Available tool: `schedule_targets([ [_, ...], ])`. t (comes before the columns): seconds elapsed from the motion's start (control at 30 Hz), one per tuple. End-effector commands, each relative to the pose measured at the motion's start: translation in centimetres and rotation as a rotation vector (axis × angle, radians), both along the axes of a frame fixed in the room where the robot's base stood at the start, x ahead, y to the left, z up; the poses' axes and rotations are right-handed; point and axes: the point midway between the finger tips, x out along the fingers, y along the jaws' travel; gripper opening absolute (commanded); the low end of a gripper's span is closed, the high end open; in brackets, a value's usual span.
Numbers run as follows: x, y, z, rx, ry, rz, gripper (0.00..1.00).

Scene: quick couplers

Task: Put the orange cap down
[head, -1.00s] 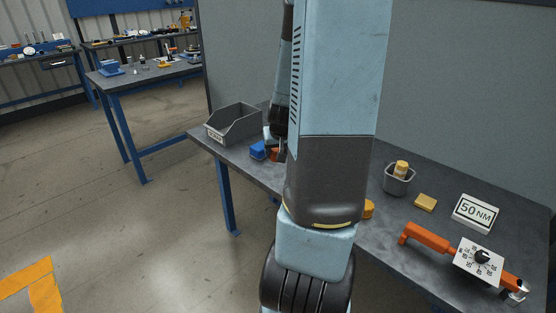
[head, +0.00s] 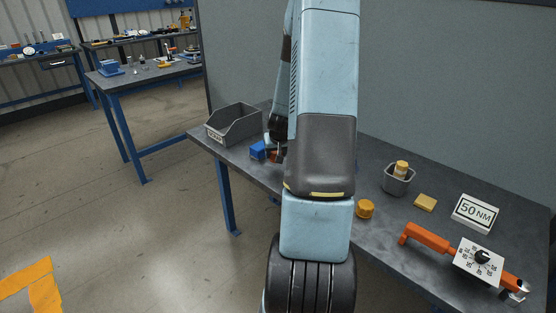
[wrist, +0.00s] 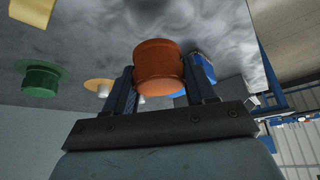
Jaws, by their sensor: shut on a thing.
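The orange cap (wrist: 158,66) sits between the two fingers of my gripper (wrist: 160,72) in the wrist view, and the gripper is shut on it. In the head view the gripper end shows only in part behind my arm, with a small bit of the orange cap (head: 276,156) low over the left part of the bench. A blue piece (head: 257,150) lies just left of it and also shows behind the right finger in the wrist view (wrist: 202,66). I cannot tell whether the cap touches the bench.
A grey bin (head: 222,128) stands at the bench's left end. A yellow cap (head: 365,209), grey cup (head: 397,186), yellow block (head: 425,202), 50 NM sign (head: 475,213) and orange torque wrench (head: 430,241) are to the right. A green cap (wrist: 40,78) shows in the wrist view.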

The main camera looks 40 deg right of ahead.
Motion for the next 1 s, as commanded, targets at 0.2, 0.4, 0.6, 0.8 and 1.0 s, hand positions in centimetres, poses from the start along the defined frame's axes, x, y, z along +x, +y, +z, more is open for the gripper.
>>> schedule_targets([
  [0.2, 0.5, -0.3, -0.7, 0.000, 0.000, 0.001, 0.19],
  [0.4, 0.8, -0.5, -2.6, 0.002, 0.002, 0.001, 0.19],
  [0.6, 0.8, -0.5, -4.2, -0.001, 0.000, 0.002, 0.19],
  [0.8, 0.8, -0.5, -4.2, -0.001, 0.000, 0.002, 0.19],
  [1.0, 0.8, -0.5, -4.3, -0.001, 0.000, 0.002, 0.63],
])
